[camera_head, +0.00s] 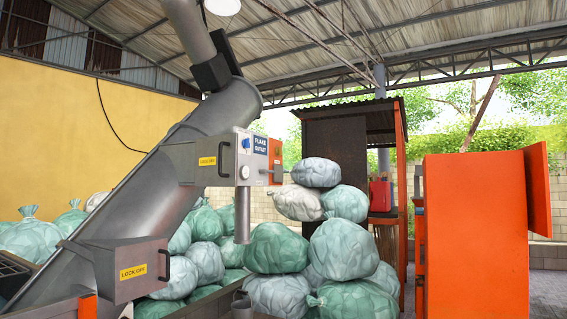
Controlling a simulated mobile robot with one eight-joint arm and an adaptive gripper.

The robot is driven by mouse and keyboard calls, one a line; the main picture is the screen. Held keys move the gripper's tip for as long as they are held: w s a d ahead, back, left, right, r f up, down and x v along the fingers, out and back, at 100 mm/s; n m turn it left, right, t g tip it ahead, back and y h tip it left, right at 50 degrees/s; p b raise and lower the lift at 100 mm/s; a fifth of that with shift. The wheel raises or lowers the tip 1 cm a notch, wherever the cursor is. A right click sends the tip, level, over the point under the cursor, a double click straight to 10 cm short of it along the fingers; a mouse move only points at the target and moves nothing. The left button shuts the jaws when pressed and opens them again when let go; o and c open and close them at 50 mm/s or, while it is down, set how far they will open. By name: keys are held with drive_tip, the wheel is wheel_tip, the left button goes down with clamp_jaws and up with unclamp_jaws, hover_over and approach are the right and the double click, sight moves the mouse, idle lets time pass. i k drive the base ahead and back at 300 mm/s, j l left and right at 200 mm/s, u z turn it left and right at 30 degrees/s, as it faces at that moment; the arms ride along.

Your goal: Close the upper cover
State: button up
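The upper cover (190,162) is a grey metal panel on the slanted grey tube (150,195), with a yellow "LOCK OFF" label and a dark handle (224,159) at its right edge. It seems to stand out from the tube, but I cannot tell how far open it is. A lower grey cover (140,288) sits further down the tube, with its own "LOCK OFF" label and handle. A light box marked "FLAKE OUTLET" (258,147) is right of the upper cover, with a pipe below it. My gripper is not in view.
Several green and white filled bags (340,250) are piled behind and right of the tube. An orange cabinet (475,240) stands at the right with a panel sticking out. A rusty shed (345,140) is behind the bags. A yellow wall (60,120) is at the left.

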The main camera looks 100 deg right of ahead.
sight(216, 158)
drive_tip(key=z, duration=3)
